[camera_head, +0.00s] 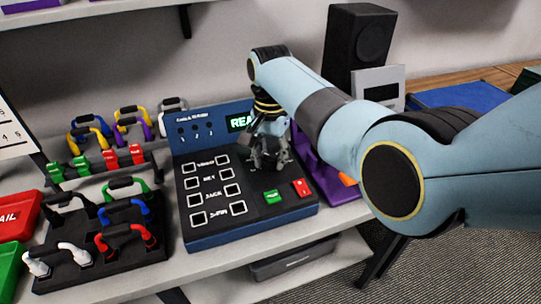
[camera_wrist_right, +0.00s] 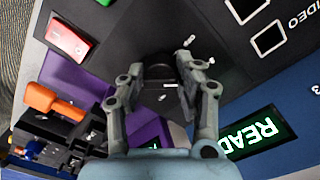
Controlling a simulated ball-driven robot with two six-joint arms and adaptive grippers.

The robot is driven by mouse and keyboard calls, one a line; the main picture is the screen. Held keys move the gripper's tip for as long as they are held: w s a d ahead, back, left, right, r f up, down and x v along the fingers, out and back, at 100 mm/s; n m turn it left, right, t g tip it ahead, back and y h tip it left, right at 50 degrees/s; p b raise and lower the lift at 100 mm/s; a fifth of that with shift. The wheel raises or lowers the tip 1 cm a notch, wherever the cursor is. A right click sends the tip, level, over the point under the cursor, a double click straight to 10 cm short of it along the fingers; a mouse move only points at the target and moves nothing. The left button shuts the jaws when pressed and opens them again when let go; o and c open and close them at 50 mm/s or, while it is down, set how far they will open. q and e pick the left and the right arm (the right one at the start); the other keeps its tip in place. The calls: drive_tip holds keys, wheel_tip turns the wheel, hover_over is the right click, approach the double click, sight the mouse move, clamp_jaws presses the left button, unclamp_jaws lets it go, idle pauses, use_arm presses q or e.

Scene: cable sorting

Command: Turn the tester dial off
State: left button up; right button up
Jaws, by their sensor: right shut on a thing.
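The cable tester (camera_head: 240,222) is a dark blue box with a black sloped panel in the middle of the head view. Its upright back carries a lit green display (camera_head: 240,122) showing "REA", the rest hidden by my arm. My right gripper (camera_head: 270,163) is over the panel's upper right part. In the right wrist view, its two fingers (camera_wrist_right: 165,82) are closed on the dark dial (camera_wrist_right: 160,73), one on each side. The dial is hidden behind the gripper in the head view. My left gripper is not in view.
A green button (camera_head: 272,197) and a red switch (camera_head: 301,187) sit just in front of my right gripper. Racks of coloured cables (camera_head: 110,250) stand left of the tester. A purple holder (camera_head: 325,180) is close on its right. A black speaker (camera_head: 357,45) stands behind.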

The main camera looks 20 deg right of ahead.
drive_tip(key=shift+r+n+p, duration=0.15)
drive_tip(key=shift+n+p, duration=0.5)
drive_tip(key=shift+n, duration=0.15)
drive_tip(key=shift+n+p, duration=0.75)
drive_tip(key=shift+n, duration=0.45)
drive_tip(key=shift+n+p, duration=0.55)
drive_tip(key=shift+n, duration=0.55)
drive_tip(key=shift+n+p, duration=0.4)
drive_tip(key=shift+n, duration=1)
drive_tip(key=o, duration=1.2)
drive_tip(key=shift+c, duration=0.2)
